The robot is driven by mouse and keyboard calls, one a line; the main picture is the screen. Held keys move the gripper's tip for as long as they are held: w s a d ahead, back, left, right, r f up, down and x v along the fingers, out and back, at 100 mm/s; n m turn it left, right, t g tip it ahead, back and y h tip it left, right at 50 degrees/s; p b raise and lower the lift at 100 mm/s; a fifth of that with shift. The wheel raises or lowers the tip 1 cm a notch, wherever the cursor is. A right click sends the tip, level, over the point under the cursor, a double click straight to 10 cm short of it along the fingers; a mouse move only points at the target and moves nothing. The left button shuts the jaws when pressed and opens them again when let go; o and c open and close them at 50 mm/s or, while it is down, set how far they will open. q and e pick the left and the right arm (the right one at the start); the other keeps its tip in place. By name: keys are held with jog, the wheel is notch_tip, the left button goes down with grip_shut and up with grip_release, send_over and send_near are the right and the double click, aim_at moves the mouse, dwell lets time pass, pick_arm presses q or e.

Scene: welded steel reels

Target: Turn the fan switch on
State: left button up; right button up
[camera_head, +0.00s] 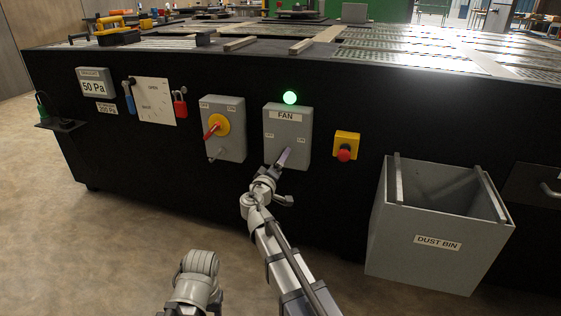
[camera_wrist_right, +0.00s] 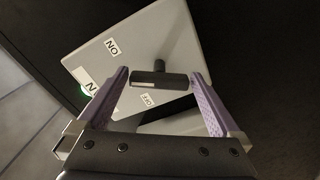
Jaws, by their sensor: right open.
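The fan switch is a grey box labelled FAN (camera_head: 287,132) on the black bench front, with OFF at left and ON at right. A green lamp (camera_head: 290,97) glows on its top. My right gripper (camera_head: 285,158) is at the lower part of the box and hides the handle in the head view. In the right wrist view, the dark T-shaped handle (camera_wrist_right: 160,79) lies between my open purple-padded fingers. Its bar end is close to the right-hand finger; I cannot tell whether they touch. The handle's setting is unclear. My left gripper is not in view.
A grey switch box with a red handle (camera_head: 222,128) is just left of the fan box. A yellow box with a red button (camera_head: 346,146) is to its right. A grey dust bin (camera_head: 430,262) juts out at lower right. Open floor lies in front at left.

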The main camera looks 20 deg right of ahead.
jog(key=v, duration=0.6)
jog(key=shift+s, duration=0.15)
jog(key=s+a+f+m+g+y+p, duration=0.1)
jog(key=s+f+m+g+p, duration=0.1)
jog(key=s+f+g+p, duration=0.3)
jog(key=s+a+f+m+g+y+p, duration=0.1)
jog(key=s+g+p, duration=0.15)
jog(key=s, duration=0.45)
jog(key=s+a+f+n+g+y+p, duration=0.1)
jog(key=s+a+g+y+p, duration=0.25)
jog(key=s+a, duration=0.4)
jog(key=s+a+f+n+g+y+p, duration=0.1)
jog(key=s+a+f+g+y+p, duration=0.2)
jog(key=s, duration=0.7)
notch_tip(320, 180, up, 38)
jog(key=g+p, duration=0.1)
jog(key=p, duration=3.5)
jog(key=shift+w+a+r, duration=0.2)
jog(key=shift+w+a, duration=0.1)
jog(key=shift+a, duration=0.1)
